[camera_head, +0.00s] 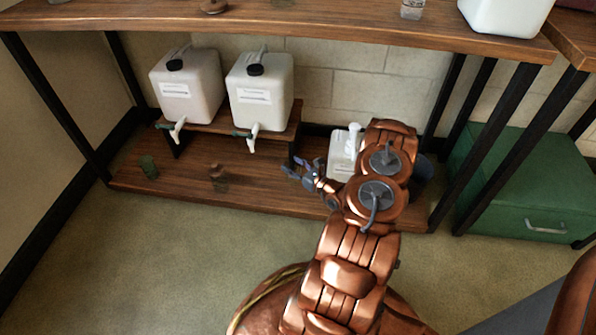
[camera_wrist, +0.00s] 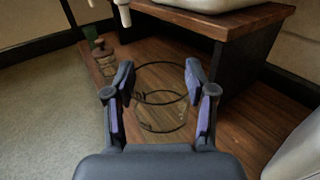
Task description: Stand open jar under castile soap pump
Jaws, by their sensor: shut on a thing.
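My gripper (camera_wrist: 160,82) is shut on a clear open glass jar (camera_wrist: 162,122), whose dark rim and base outlines show between the fingers in the wrist view. The jar appears upright above the wooden shelf; whether it touches the boards I cannot tell. In the head view my gripper (camera_head: 300,173) is over the lower shelf, left of a white pump container (camera_head: 342,160) partly hidden by my arm. Two white jugs with spouts, a left one (camera_head: 187,92) and a right one (camera_head: 260,97), stand on a small riser. Labels are unreadable, so I cannot tell which holds castile soap.
The wooden riser (camera_wrist: 235,22) stands just beyond the jar. A green cabinet (camera_head: 520,190) is at right. Boards between the brown jar and my gripper look clear.

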